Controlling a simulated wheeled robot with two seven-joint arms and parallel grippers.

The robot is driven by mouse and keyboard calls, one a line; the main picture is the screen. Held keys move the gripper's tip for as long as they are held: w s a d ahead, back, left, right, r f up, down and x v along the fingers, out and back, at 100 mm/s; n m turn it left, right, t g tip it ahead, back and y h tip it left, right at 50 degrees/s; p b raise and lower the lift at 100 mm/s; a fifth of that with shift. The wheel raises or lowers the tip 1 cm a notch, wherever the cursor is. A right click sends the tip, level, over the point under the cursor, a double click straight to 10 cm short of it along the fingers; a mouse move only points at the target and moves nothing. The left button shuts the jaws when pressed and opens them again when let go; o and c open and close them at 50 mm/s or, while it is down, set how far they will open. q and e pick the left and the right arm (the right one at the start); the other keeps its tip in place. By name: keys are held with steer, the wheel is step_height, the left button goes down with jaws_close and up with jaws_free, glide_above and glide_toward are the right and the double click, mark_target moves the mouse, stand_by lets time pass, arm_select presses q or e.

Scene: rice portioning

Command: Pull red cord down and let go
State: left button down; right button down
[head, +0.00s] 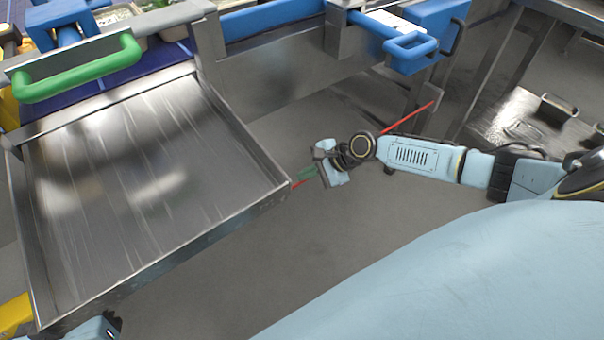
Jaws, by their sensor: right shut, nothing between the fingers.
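The red cord (410,117) shows as a thin straight red line above my right forearm. The line passes behind my right wrist, and a short red piece appears again near the tray's right corner. My right gripper (307,173) points left, beside that corner. Its greenish fingers are shut and lie close to the short red piece. I cannot tell whether they touch it. At the bottom left edge, a pale blue and black piece of my left arm shows, and its fingers cannot be made out.
A wide steel tray (245,190) fills the left side. A green handle (80,70) and a blue handle (410,45) stick out from the counter behind. A metal frame with a steel shelf (510,120) stands at the right. Grey floor is open below my right arm.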

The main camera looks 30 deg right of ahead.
steer(key=shift+s+f+b, duration=0.15)
steer(key=shift+f+b, duration=0.15)
steer(key=shift+f, duration=0.35)
steer(key=shift+r, duration=0.15)
stand_by(0.4)
steer(key=shift+r+p, duration=2.45)
steer(key=shift+p, duration=0.4)
steer(key=shift+r, duration=0.1)
step_height(320, 180, up, 5)
steer(key=p, duration=0.5)
steer(key=shift+a+r+p, duration=0.1)
steer(key=shift+p, duration=0.25)
